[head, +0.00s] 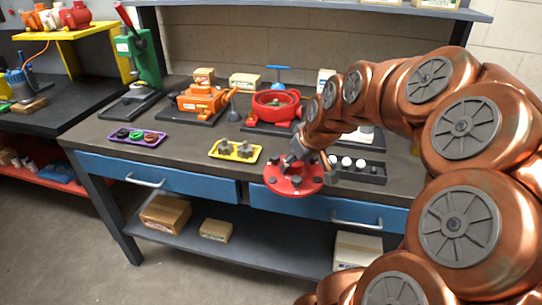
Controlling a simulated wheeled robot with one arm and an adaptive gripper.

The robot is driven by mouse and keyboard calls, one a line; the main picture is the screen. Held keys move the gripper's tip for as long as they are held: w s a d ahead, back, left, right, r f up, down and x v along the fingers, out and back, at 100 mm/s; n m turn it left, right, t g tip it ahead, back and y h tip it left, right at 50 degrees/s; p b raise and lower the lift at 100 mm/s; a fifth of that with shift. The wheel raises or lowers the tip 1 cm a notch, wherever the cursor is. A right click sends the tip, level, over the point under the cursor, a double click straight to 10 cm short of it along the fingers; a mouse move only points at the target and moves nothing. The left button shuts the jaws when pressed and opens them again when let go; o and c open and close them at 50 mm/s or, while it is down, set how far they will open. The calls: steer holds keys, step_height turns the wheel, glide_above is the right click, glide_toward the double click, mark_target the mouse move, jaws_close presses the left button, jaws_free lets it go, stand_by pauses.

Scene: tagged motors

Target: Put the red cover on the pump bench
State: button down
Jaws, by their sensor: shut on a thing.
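The red cover (294,180) is a round red disc with dark bolts around its rim. My gripper (297,163) is shut on its middle and holds it in front of the bench's front edge, over the blue drawers. My arm comes in from the right. The workbench (105,163) has a dark top. On it stands a red round pump body (276,106) with an open top, behind and a little left of the held cover. The fingertips are small and partly hidden by the wrist.
On the bench are a yellow tray (234,151) with grey parts, a purple tray (138,137), an orange motor (203,102), a green press (138,55) and a dark tray (361,170) with white balls. A shelf (320,8) hangs above. A side bench (88,92) stands left.

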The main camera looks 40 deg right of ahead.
steer(key=w+d+p, duration=0.1)
steer(key=w+d, duration=0.2)
steer(key=w+d+p, duration=0.1)
steer(key=w+d, duration=0.2)
steer(key=w, duration=0.1)
steer(key=w+d+f+p, duration=0.1)
steer(key=w+d+p, duration=0.1)
steer(key=w+d, duration=0.1)
steer(key=shift+w+d+f, duration=0.1)
steer(key=shift+w+d, duration=0.3)
steer(key=shift+w, duration=0.15)
steer(key=shift+w+d, duration=0.1)
steer(key=shift+w+d, duration=0.1)
steer(key=shift+w, duration=0.05)
steer(key=shift+f+p, duration=0.7)
steer(key=shift+f, duration=1.1)
steer(key=shift+f, duration=0.15)
steer(key=shift+c, duration=2.4)
jaws_free()
steer(key=shift+r, duration=0.2)
steer(key=b+v, duration=0.2)
steer(key=v, duration=1)
steer(key=shift+b, duration=0.35)
